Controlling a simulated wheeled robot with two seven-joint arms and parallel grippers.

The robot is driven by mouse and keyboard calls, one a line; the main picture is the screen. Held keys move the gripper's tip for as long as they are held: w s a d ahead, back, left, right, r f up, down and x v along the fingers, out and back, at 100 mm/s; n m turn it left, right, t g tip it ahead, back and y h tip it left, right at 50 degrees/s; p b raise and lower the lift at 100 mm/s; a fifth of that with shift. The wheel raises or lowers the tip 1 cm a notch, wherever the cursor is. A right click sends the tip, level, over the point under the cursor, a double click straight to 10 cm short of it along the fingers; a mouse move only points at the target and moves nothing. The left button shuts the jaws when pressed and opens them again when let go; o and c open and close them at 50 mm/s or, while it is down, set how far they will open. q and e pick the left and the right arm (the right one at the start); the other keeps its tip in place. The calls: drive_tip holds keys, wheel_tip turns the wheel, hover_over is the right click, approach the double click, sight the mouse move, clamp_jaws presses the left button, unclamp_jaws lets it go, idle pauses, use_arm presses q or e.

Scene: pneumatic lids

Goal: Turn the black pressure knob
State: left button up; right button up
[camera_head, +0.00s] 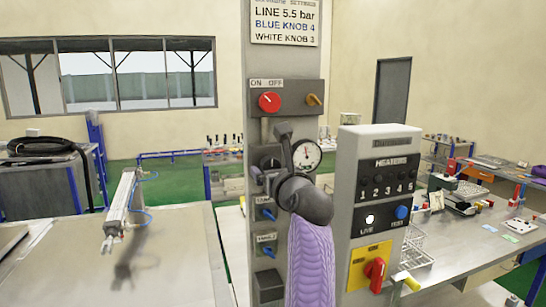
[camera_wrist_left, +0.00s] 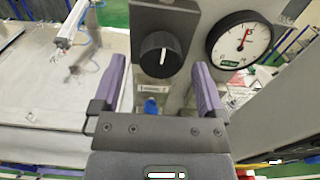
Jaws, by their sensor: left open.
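The black pressure knob (camera_wrist_left: 160,53) is round with a white pointer line standing about upright. It sits on a dark grey block on the column. In the head view the knob (camera_head: 267,163) shows only partly, beside my left gripper. My left gripper (camera_head: 284,132) is open and empty in front of the column. In the left wrist view its purple fingers (camera_wrist_left: 159,72) stand apart on either side, with the knob framed between and beyond them; contact cannot be told. The pressure gauge (camera_wrist_left: 239,40) is right of the knob, its needle pointing up and slightly right. My right gripper is not in view.
Above is a plate (camera_head: 267,98) with a red knob and an orange switch. Blue knobs (camera_head: 267,214) sit below on the column. A heater box (camera_head: 382,200) with a red-yellow switch stands close on the right. A bench (camera_head: 160,270) with a cylinder is on the left.

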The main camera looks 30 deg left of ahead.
use_arm(q)
drive_tip(key=shift+x, duration=1)
clamp_jaws()
drive_tip(key=m+p, duration=0.3)
drive_tip(key=p, duration=0.1)
drive_tip(key=shift+r+m+p, duration=0.2)
drive_tip(key=shift+m+p, duration=0.2)
drive_tip(key=shift+f+m+p, duration=0.2)
drive_tip(key=shift+m+p, duration=0.9)
drive_tip(key=shift+p, duration=0.2)
unclamp_jaws()
